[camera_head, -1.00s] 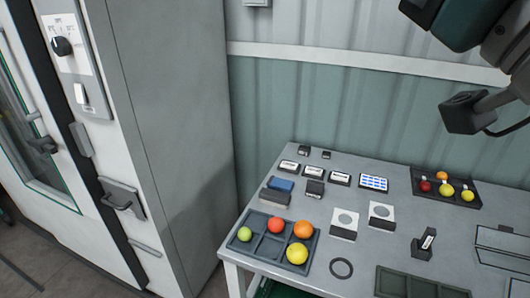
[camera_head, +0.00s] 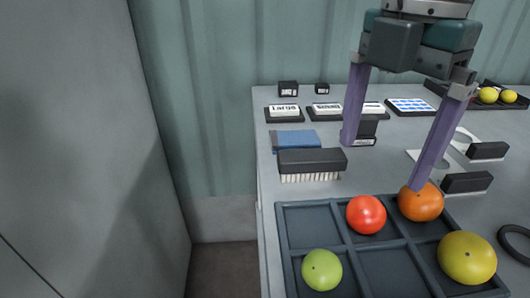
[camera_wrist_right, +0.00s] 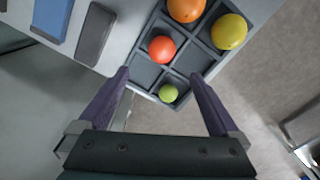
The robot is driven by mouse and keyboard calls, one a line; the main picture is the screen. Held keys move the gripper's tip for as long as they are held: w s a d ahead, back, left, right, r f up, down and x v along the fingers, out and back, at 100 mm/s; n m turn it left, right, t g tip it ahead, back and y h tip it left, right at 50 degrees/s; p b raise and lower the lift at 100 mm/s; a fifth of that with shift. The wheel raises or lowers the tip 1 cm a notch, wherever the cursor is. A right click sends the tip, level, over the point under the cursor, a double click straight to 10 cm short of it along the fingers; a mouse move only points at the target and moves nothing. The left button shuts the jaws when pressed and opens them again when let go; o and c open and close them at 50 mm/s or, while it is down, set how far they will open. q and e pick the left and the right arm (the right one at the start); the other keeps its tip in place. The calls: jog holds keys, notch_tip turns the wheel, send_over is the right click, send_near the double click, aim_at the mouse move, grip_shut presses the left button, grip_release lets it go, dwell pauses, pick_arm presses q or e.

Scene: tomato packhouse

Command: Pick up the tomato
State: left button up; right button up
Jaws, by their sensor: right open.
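A dark grey compartment tray (camera_head: 318,229) holds several tomatoes, one to a compartment. The red tomato (camera_head: 366,214) is in the back middle compartment. The orange tomato (camera_head: 420,203) is to its right, the yellow tomato (camera_head: 467,258) at front right and the green tomato (camera_head: 321,269) at front left. My right gripper (camera_head: 383,166) is open and empty, pointing down above the tray's back edge. One finger overlaps the orange tomato in the head view; contact is unclear. In the right wrist view, the red tomato (camera_wrist_right: 162,49) and green tomato (camera_wrist_right: 168,93) appear between the fingers. My left gripper is out of view.
A brush (camera_head: 311,161) and a blue block (camera_head: 296,140) lie behind the tray. Label stands (camera_head: 284,112) and a blue-and-white panel (camera_head: 411,106) are farther back. Another tray with yellow fruit (camera_head: 489,95) is at back right. A black ring (camera_head: 514,243) lies right of the tray.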

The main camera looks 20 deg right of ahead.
aim_at(370, 202)
jog(key=f, duration=0.4)
jog(key=shift+s+d, duration=0.35)
jog(key=f, duration=0.2)
jog(key=f+b, duration=0.1)
jog(key=f, duration=0.2)
jog(key=shift+w+d+f, duration=0.1)
jog(key=shift+w+f, duration=0.25)
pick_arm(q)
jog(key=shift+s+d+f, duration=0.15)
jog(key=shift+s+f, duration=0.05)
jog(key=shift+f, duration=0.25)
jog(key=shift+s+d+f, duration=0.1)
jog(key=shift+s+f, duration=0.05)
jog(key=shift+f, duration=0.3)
pick_arm(e)
jog(key=shift+c, duration=0.3)
jog(key=c, duration=0.9)
jog(key=shift+r, duration=0.1)
jog(key=shift+c, duration=0.2)
